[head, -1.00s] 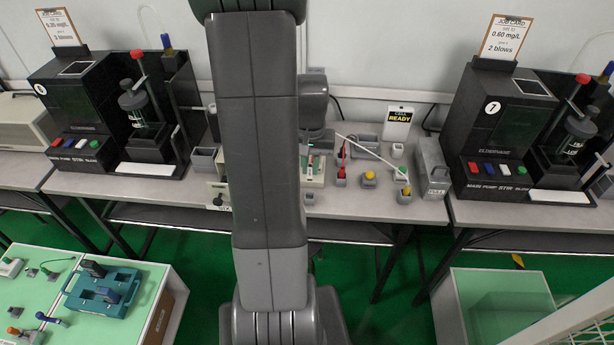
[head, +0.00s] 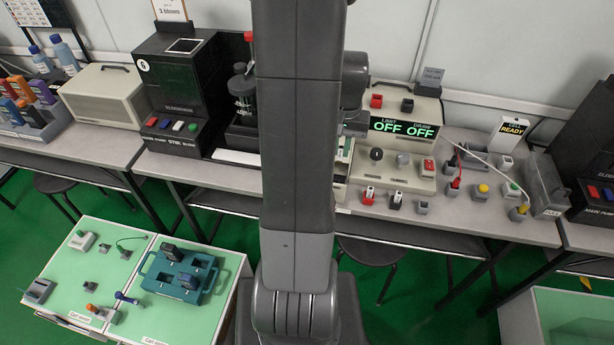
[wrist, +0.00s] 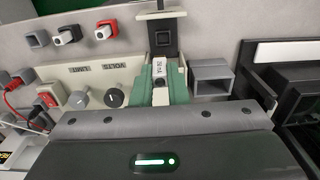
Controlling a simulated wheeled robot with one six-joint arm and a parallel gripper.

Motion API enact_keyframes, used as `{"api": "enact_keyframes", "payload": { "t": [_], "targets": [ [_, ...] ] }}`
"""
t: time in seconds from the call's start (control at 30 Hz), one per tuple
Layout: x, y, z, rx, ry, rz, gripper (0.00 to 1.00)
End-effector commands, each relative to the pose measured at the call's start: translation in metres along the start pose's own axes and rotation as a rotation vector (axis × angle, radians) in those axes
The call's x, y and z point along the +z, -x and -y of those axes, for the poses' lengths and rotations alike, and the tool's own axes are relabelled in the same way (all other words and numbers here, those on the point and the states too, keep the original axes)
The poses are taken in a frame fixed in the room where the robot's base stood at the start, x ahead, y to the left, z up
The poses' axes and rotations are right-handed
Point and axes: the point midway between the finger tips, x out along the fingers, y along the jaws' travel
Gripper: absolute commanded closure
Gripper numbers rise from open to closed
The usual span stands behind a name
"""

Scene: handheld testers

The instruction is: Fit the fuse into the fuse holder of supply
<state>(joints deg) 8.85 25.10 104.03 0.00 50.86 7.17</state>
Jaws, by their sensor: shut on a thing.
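The cream supply (head: 430,112) stands on the bench in the head view, its display reading OFF twice; my arm hides its left side. In the wrist view its panel (wrist: 95,76) shows upside down, with VOLTS and LIMIT knobs. My gripper (wrist: 162,90) is shut on the fuse (wrist: 160,68), a small pale piece with a printed label between green finger pads. My arm hides the gripper in the head view.
A grey hollow block (wrist: 212,79) is right of the fingers in the wrist view. Several small sockets and a red lead (head: 455,168) sit right of the supply. A black tester (head: 180,95) stands left. A green-topped cart (head: 75,290) is front left.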

Motion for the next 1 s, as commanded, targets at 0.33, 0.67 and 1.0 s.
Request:
{"api": "enact_keyframes", "payload": {
  "t": [0.33,0.67,1.0],
  "targets": [
    [0.001,-0.052,0.0,0.001,0.0,0.004,1.0],
    [0.001,-0.087,0.0,0.001,0.0,0.004,1.0],
    [0.0,-0.1,0.0,0.0,0.0,0.0,1.0]
  ]
}}
